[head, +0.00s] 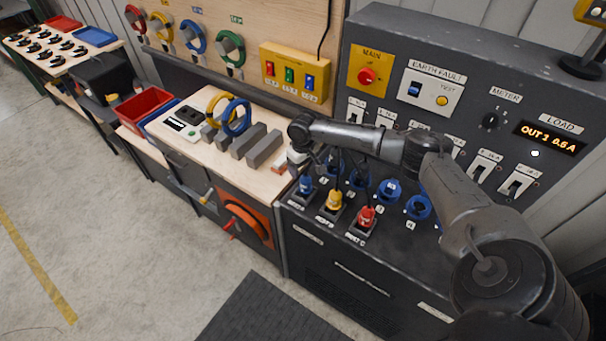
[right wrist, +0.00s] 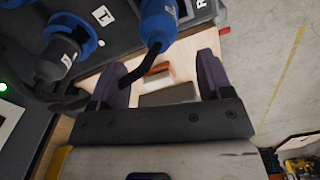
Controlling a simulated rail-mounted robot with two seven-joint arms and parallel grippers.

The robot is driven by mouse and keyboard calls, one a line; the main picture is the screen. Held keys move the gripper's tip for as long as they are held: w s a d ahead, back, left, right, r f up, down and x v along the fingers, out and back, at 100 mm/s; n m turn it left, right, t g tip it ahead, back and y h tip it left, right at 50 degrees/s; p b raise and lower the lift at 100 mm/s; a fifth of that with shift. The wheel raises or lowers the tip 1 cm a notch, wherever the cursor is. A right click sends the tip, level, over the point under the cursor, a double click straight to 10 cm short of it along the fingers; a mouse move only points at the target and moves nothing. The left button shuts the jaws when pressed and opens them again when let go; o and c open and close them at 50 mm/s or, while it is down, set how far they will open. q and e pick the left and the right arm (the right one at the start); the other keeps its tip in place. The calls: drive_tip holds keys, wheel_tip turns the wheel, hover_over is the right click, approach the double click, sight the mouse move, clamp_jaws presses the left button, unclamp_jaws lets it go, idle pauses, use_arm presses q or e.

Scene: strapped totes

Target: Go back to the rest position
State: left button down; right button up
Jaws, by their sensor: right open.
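My right arm comes in from the right in the head view and reaches across the front of the grey panel. My right gripper (head: 303,165) is over the left end of the socket ledge, beside the wooden bench; it is small and partly hidden there. In the right wrist view the gripper (right wrist: 164,78) is open, with its two dark fingers apart. A blue plug (right wrist: 158,22) with a dark cable shows close to the fingers. The cable runs down by the left finger; I cannot tell whether they touch. My left gripper is in neither view.
The grey panel (head: 460,50) carries switches and a lit load display (head: 548,138). Blue, yellow (head: 334,201) and red (head: 366,217) plugs stand on the ledge below my arm. The bench holds grey blocks (head: 263,150) and cable rings (head: 236,118). Floor at left is clear.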

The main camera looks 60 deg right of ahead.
wheel_tip(320, 180, up, 8)
idle(0.4)
drive_tip(key=shift+r, duration=0.1)
